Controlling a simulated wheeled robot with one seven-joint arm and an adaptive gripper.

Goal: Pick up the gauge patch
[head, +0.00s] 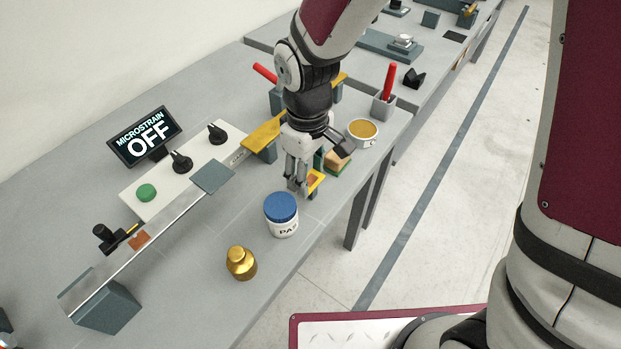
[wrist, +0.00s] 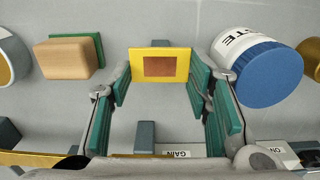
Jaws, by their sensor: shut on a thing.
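The gauge patch (wrist: 160,66) is a yellow piece with a copper-brown square at its centre. It also shows in the head view (head: 316,182), at the tip of my gripper (head: 304,184). In the wrist view the teal finger pads of my gripper (wrist: 161,82) stand on both sides of the patch, and it is shut on it. The brown square faces the wrist camera. Whether the patch touches the bench below is hard to tell.
A blue-lidded paste jar (head: 281,214) stands close by, with a brass weight (head: 241,262) beyond it. A tan block with a green side (head: 338,161) and a round cup (head: 362,133) are on the other side. A control panel (head: 176,178) and metal beam (head: 160,237) lie to the left.

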